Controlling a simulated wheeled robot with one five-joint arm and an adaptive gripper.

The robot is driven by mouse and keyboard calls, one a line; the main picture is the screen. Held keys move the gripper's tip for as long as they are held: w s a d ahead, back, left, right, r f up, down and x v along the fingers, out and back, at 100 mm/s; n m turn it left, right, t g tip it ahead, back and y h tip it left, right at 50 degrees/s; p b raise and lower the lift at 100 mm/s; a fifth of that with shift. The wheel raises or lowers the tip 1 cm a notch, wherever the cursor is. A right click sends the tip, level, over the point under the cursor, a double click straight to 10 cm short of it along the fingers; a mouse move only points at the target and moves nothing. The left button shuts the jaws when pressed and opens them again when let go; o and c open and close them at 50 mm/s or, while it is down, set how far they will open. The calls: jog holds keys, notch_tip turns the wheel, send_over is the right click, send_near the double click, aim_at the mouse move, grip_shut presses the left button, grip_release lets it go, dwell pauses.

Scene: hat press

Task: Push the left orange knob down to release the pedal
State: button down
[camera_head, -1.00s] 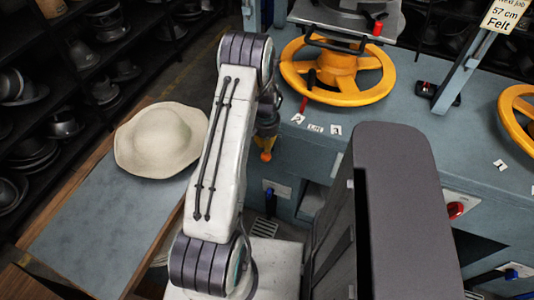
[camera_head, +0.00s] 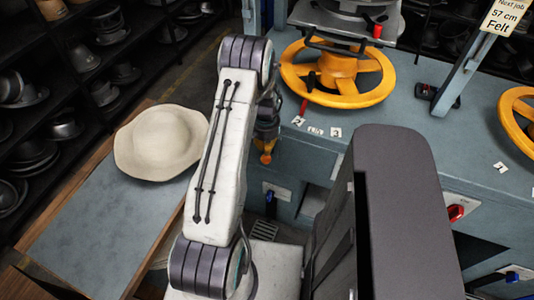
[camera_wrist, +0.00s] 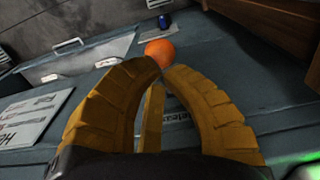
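The orange knob (camera_wrist: 159,52) is a round ball in the wrist view, just past my fingertips. My gripper (camera_wrist: 163,68) has amber ribbed fingers that curve inward, with their tips together or nearly so and nothing visible held between them. The tips overlap the lower edge of the knob in the picture; I cannot tell whether they touch it. In the head view my gripper (camera_head: 267,146) hangs at the front of the blue-grey machine, partly behind my arm, and I cannot clearly separate knob from fingers there. The pedal is not clearly in view.
A blue-handled lever (camera_head: 270,199) is below my gripper. A yellow handwheel (camera_head: 338,75) with a red-handled lever (camera_head: 305,101) stands on the machine top (camera_head: 400,120). A cream hat (camera_head: 160,143) lies on the side table (camera_head: 85,225) at left. A red switch (camera_head: 456,213) is at right.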

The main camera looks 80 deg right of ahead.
aim_at(266, 159)
jog(key=shift+f, duration=0.15)
dwell(0.5)
jog(key=shift+f+b, duration=2.9)
jog(key=shift+f, duration=0.2)
jog(key=shift+r, duration=0.1)
jog(key=shift+r+p, duration=2.25)
jog(key=shift+r, duration=1.75)
